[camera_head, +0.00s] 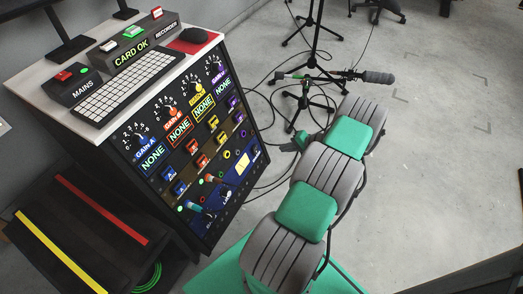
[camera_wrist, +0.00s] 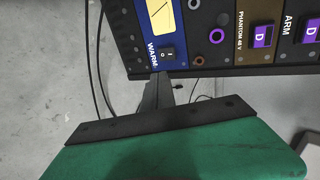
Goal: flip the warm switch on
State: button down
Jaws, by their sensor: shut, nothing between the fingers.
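The warm switch (camera_wrist: 168,54) is a small black rocker on a blue panel (camera_wrist: 141,14), beside the white WARM label in the wrist view. My gripper (camera_wrist: 159,76) is shut and empty. Its dark fingertips point at the panel edge close below the switch and label in that view; whether they touch anything I cannot tell. In the head view the blue panel (camera_head: 229,184) with its pale meter (camera_head: 243,165) is low on the rack's right side. There my gripper (camera_head: 286,147) is to the right of the rack, partly behind my arm. The switch is too small to read there.
The rack (camera_head: 150,130) carries knobs, NONE displays and several coloured switches. A keyboard (camera_head: 128,85) and the MAINS box (camera_head: 70,84) sit on top. A microphone stand (camera_head: 305,95) and loose cables are behind my arm. Open floor lies to the right.

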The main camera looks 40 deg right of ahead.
jog(key=shift+f, duration=0.1)
jog(key=b, duration=0.3)
send_near(256, 148)
notch_tip(256, 148, down, 4)
jog(key=w, duration=0.1)
jog(key=w+a+b, duration=0.1)
jog(key=w, duration=0.1)
jog(key=shift+w+a+f, duration=0.1)
jog(key=shift+w+a, duration=0.05)
jog(key=shift+a, duration=0.15)
jog(key=shift+w+a, duration=0.1)
jog(key=shift+w, duration=0.25)
